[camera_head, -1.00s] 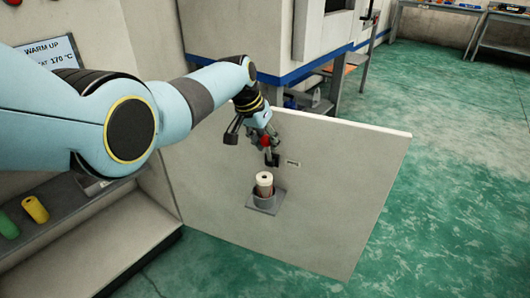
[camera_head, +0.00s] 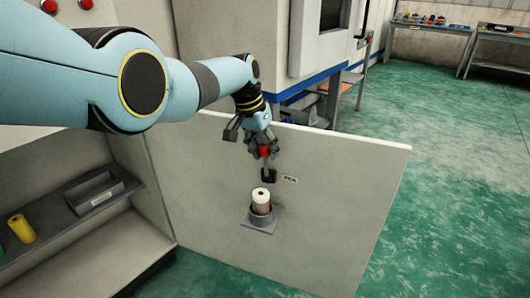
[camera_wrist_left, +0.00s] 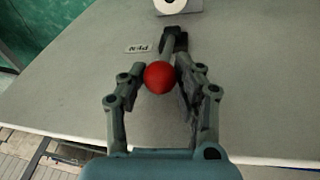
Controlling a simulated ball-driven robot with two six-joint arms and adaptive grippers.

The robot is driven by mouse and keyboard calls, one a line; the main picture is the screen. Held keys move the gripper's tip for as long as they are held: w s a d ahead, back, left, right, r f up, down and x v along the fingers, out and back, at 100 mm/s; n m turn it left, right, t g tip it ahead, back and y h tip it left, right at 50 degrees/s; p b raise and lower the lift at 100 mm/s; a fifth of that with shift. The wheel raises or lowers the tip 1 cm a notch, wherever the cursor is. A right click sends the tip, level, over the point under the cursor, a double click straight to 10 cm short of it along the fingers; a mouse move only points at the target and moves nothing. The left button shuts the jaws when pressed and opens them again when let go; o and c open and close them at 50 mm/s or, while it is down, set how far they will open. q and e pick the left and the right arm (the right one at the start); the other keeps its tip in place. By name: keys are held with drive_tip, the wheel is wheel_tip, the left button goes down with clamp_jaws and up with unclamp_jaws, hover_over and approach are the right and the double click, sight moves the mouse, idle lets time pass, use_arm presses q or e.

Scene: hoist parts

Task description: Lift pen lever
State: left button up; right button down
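The pen lever has a red ball knob (camera_head: 264,151) and a dark base (camera_head: 268,175) on the pale panel, beside a small label (camera_head: 290,179). My left gripper (camera_head: 262,148) is at the knob. The dark lever arm (camera_wrist_left: 172,45) runs away behind the knob. My right gripper is in neither view.
A white roll (camera_head: 261,195) stands in a grey holder (camera_head: 260,220) on the panel below the lever. At left, a shelf (camera_head: 75,225) holds a grey tray (camera_head: 96,192) and a yellow roll (camera_head: 21,228). Green floor (camera_head: 450,200) is open at right.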

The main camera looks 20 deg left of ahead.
use_arm(q)
drive_tip(key=o, duration=0.4)
drive_tip(key=shift+s+f, duration=0.15)
drive_tip(key=shift+c, duration=0.2)
drive_tip(key=v, duration=1.2)
drive_tip(key=shift+c, duration=0.2)
